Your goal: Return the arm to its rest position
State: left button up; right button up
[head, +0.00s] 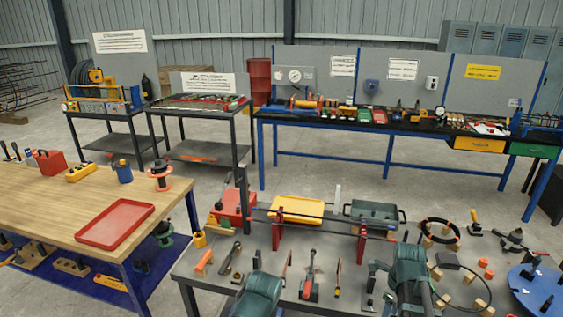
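No gripper fingers of mine can be made out in the head view. Two dark teal rounded shapes stand at the lower edge, one left of centre (257,297) and one further right (410,268). I cannot tell whether they are my arm links or tools on the bench. The grey workbench (215,262) fills the lower middle and right. Dark rebar bars (330,222) run across it on red upright stands (277,230). Nothing shows held.
A red tray (115,224) lies on the wooden table (40,208) at left. Open floor (225,175) lies behind, before the blue-framed bench (350,122).

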jog(key=s+a+n, duration=0.4)
jog(key=a+n, duration=0.8)
jog(key=n, duration=0.4)
jog(key=s+a+n+h, duration=0.1)
jog(key=s+a+n, duration=0.3)
jog(key=a+n, duration=0.8)
jog(key=n, duration=0.4)
jog(key=shift+s+a, duration=0.25)
jog(key=shift+s, duration=0.05)
jog(key=shift+f, duration=0.1)
